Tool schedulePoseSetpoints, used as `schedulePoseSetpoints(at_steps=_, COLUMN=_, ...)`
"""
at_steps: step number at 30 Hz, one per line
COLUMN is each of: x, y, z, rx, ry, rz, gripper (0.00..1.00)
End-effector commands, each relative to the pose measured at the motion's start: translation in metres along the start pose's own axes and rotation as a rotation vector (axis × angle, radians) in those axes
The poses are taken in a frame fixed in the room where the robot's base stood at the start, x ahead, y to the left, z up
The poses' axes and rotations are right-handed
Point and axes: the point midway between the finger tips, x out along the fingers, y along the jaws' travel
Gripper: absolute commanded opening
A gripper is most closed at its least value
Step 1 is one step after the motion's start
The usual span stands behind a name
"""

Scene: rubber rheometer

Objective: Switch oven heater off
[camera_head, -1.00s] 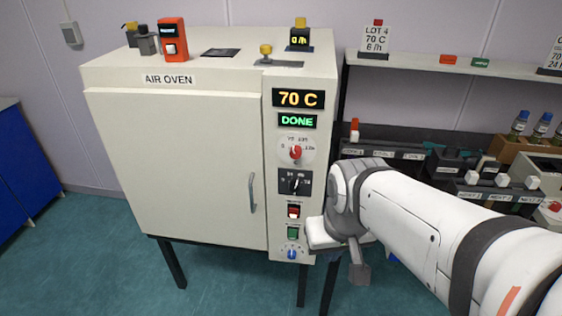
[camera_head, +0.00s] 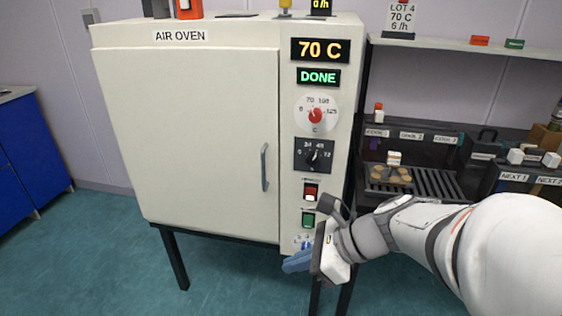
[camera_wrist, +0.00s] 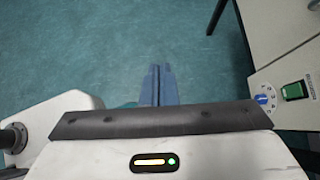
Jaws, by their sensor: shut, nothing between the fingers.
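The air oven (camera_head: 190,130) stands upright with its door shut; its displays read 70 C and DONE. On its right-hand panel, a red rocker switch (camera_head: 311,192) sits above a green one (camera_head: 308,220); their small labels are not legible. The green switch also shows in the wrist view (camera_wrist: 295,90), beside a blue-and-white knob (camera_wrist: 264,98). My gripper (camera_head: 287,266) is shut and empty, its blue fingers low in front of the panel's bottom, covering part of the knob. In the wrist view, the fingers (camera_wrist: 161,68) point over bare floor, left of the panel and apart from it.
A red-pointer temperature dial (camera_head: 315,115) and a black timer knob (camera_head: 314,156) sit higher on the panel. The door handle (camera_head: 264,167) sticks out left of it. A shelf with trays (camera_head: 425,180) stands right. The floor in front is clear.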

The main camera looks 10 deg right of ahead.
Motion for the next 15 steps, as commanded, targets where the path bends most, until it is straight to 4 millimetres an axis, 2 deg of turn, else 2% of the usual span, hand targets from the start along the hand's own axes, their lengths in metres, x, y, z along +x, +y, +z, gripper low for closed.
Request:
schedulePoseSetpoints(at_steps=1, x=0.021, y=-0.011, z=-0.021, rx=0.171, ry=-0.083, rz=-0.033, gripper=0.0)
schedulePoseSetpoints(at_steps=6, x=0.034, y=-0.059, z=-0.044, rx=0.748, ry=-0.422, rz=-0.109, gripper=0.0)
schedulePoseSetpoints(at_steps=12, x=0.018, y=-0.117, z=-0.084, rx=1.268, ry=-0.846, rz=-0.108, gripper=0.0)
schedulePoseSetpoints(at_steps=15, x=0.006, y=-0.135, z=-0.102, rx=1.424, ry=-1.013, rz=-0.086, gripper=0.0)
